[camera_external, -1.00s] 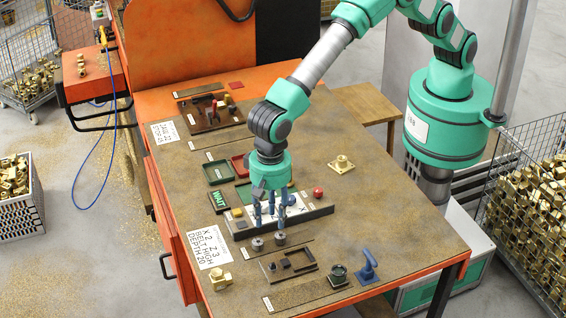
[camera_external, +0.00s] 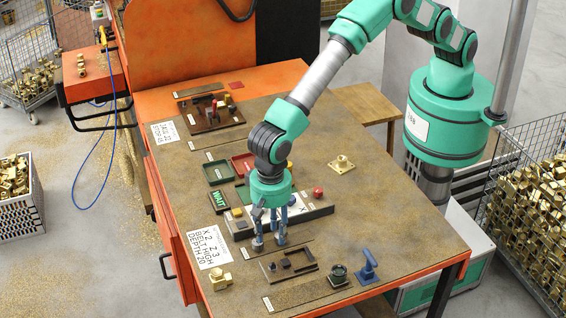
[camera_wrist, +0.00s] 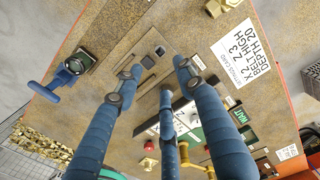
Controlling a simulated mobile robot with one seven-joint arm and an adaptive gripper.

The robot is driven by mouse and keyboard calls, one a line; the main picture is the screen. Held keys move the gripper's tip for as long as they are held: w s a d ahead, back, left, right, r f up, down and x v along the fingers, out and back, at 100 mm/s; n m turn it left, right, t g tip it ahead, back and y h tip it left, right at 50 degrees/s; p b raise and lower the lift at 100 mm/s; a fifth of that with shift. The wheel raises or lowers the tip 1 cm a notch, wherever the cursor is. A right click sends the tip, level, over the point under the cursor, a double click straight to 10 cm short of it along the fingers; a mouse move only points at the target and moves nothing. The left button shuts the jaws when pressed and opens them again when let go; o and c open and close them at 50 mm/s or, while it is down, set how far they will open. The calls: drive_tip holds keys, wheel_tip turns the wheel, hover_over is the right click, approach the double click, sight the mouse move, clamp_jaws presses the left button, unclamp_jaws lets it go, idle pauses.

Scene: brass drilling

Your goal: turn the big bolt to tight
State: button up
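No part is plainly recognisable as the big bolt. One possible part is the dark round fitting (camera_external: 338,275) at the table's front right; it also shows in the wrist view (camera_wrist: 80,63) at upper left. A blue handle (camera_external: 369,264) stands just right of it in the external view. My gripper (camera_external: 270,241) points down, low over the table, left of both and apart from them. In the wrist view its blue fingers (camera_wrist: 155,80) are spread, with nothing seen between them. What lies directly under the fingertips is partly hidden.
A dark slotted fixture (camera_external: 290,265) lies in front of my gripper. Behind it are a pale block with a red button (camera_external: 318,192) and a green WAIT sign (camera_external: 218,200). A brass part (camera_external: 342,164) stands farther back. The table's right middle is mostly clear.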

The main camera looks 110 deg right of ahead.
sight(272, 268)
wheel_tip(272, 268, down, 12)
drive_tip(key=shift+f, duration=0.1)
idle(0.5)
clamp_jaws()
